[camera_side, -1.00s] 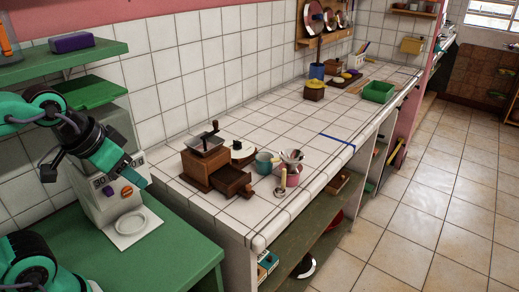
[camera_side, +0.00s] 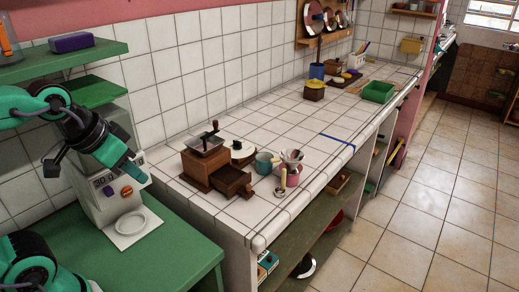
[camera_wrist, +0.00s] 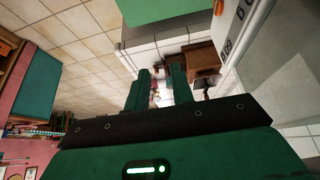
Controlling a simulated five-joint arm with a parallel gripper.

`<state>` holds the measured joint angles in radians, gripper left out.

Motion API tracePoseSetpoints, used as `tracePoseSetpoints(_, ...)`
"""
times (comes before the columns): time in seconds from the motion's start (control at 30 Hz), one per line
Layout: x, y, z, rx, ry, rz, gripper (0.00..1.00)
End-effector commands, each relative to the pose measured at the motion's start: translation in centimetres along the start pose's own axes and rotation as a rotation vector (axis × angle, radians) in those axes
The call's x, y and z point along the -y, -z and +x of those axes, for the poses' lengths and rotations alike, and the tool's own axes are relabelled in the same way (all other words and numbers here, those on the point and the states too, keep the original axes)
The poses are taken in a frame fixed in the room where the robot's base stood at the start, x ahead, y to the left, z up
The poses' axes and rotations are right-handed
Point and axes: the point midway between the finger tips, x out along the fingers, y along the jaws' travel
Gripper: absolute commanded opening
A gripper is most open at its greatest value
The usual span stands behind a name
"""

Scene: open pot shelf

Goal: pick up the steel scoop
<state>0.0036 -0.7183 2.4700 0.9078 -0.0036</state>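A small scoop (camera_side: 281,187) with a pale, yellowish handle stands at the near edge of the tiled counter, against a pink cup (camera_side: 293,176). It is small, and I cannot make out its bowl clearly. My gripper (camera_side: 136,170) is to the left, in front of the coffee machine and well apart from the scoop. In the wrist view my gripper (camera_wrist: 160,72) shows two green fingers with a gap between them and nothing held. The cup area shows small and blurred beyond the fingertips; I cannot pick out the scoop there.
A wooden coffee grinder (camera_side: 202,165) with its drawer out stands between my gripper and the scoop. A teal mug (camera_side: 264,163) is close behind the scoop. A coffee machine (camera_side: 104,205) stands on the green table (camera_side: 180,255). The counter's middle is largely clear.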

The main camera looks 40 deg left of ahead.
Motion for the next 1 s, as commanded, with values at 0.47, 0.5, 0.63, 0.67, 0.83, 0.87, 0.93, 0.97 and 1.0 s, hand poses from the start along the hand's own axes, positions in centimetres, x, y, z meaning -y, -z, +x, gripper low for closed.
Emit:
tracePoseSetpoints(0.47, -1.2, 8.2, 0.6, 0.101, -0.014, 0.002, 0.24)
tracePoseSetpoints(0.5, -1.4, 9.0, 0.8, 0.11, -0.015, 0.001, 0.24)
tracePoseSetpoints(0.63, -1.9, 11.6, 1.7, 0.142, -0.018, 0.002, 0.24)
tracePoseSetpoints(0.67, -2.0, 12.1, 2.0, 0.149, -0.018, 0.003, 0.24)
tracePoseSetpoints(0.83, -2.8, 15.2, 3.7, 0.19, -0.021, 0.003, 0.24)
tracePoseSetpoints(0.87, -3.0, 15.8, 4.1, 0.198, -0.021, 0.003, 0.24)
tracePoseSetpoints(0.93, -3.3, 17.0, 5.0, 0.215, -0.021, 0.003, 0.24)
tracePoseSetpoints(0.97, -3.5, 17.4, 5.3, 0.222, -0.021, 0.004, 0.24)
tracePoseSetpoints(1.0, -3.7, 18.1, 5.9, 0.232, -0.022, 0.004, 0.24)
